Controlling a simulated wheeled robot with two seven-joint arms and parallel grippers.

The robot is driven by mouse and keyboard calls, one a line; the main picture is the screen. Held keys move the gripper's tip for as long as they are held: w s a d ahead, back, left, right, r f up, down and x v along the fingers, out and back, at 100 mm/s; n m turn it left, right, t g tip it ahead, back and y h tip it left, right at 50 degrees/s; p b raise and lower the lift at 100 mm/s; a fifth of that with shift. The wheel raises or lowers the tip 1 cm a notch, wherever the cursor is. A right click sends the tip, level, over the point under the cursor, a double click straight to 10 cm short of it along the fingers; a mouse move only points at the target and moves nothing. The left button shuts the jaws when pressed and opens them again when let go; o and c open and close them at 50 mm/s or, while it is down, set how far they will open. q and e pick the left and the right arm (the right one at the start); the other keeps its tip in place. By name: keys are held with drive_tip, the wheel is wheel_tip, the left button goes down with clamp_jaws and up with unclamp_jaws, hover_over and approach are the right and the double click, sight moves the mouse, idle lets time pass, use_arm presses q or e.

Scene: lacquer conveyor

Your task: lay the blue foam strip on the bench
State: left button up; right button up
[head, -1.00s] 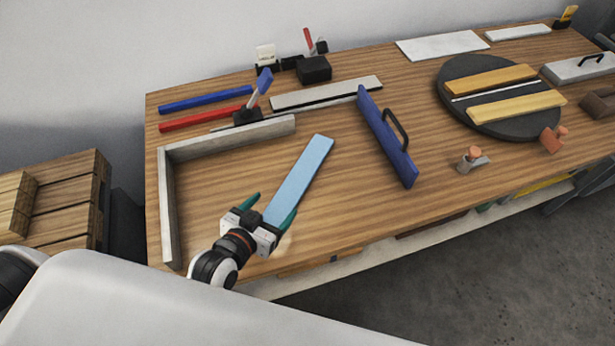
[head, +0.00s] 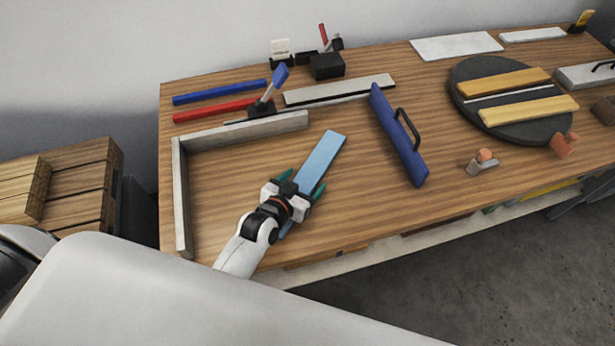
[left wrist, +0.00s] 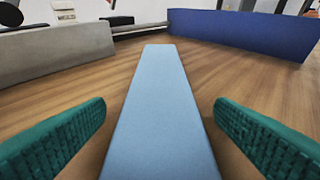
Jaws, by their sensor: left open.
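The light blue foam strip (head: 322,157) lies flat on the wooden bench (head: 350,205), slanting up and to the right in the head view. My left gripper (head: 298,187) is open over the strip's near part, its green fingers on either side. In the left wrist view the strip (left wrist: 160,105) runs away between the two spread fingers (left wrist: 160,130), with a gap on each side. My gripper hides part of the strip in the head view. My right gripper is not in view.
A grey L-shaped fence (head: 245,130) stands left of the strip. A dark blue board with a black handle (head: 398,140) stands to its right. Blue (head: 220,92) and red (head: 215,109) bars lie behind the fence. A round dark plate (head: 480,122) carries yellow strips.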

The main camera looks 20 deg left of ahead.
use_arm(q)
drive_tip(key=shift+c, duration=0.4)
drive_tip(key=c, duration=1)
drive_tip(key=shift+o, duration=0.2)
